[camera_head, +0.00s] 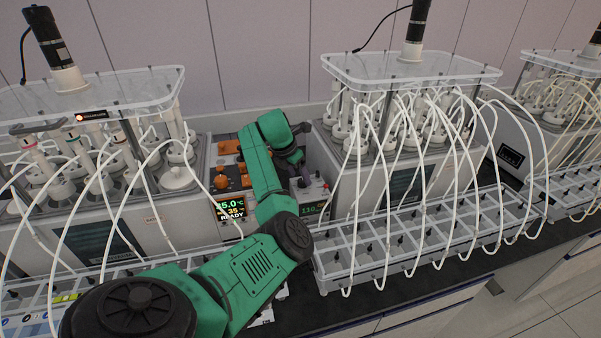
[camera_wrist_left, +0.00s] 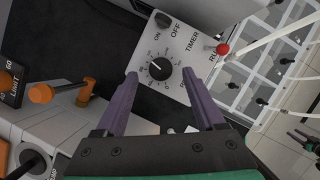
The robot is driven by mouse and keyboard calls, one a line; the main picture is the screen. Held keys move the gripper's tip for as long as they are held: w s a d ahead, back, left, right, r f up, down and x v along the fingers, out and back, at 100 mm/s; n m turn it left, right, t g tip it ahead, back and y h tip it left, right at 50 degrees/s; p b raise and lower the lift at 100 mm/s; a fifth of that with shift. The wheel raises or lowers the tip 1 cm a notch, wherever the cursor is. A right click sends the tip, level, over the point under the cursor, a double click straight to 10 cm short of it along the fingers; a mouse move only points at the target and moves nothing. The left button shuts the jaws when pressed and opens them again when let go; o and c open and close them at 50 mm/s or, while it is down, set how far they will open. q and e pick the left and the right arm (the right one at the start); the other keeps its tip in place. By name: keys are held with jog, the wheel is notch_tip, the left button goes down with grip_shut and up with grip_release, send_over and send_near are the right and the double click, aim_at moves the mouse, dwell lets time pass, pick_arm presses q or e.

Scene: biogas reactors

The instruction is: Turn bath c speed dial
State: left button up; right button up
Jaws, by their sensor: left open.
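In the left wrist view, a black round dial (camera_wrist_left: 160,69) with a white pointer and a ring of numbers sits on a light control panel (camera_wrist_left: 183,48). I cannot read which bath it belongs to. My left gripper (camera_wrist_left: 160,76) is open, its two purple fingers reaching to either side of the dial. No finger clearly touches it. In the head view, my left gripper (camera_head: 300,172) reaches down into the gap between two reactor baths, over a small control box (camera_head: 316,194). The gripper and arm partly hide the box.
Orange knobs (camera_wrist_left: 41,93) are at left. A small green and dark part (camera_wrist_left: 306,138), perhaps my right gripper, shows at the wrist view's right edge.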

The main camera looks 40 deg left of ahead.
pick_arm(q)
jog(key=shift+x, duration=0.75)
jog(key=shift+w+f, duration=0.15)
jog(key=shift+f, duration=0.1)
jog(key=shift+d, duration=0.1)
pick_arm(e)
jog(key=shift+w+a+r, duration=0.3)
jog(key=shift+w+a, duration=0.15)
jog(key=shift+a, duration=0.25)
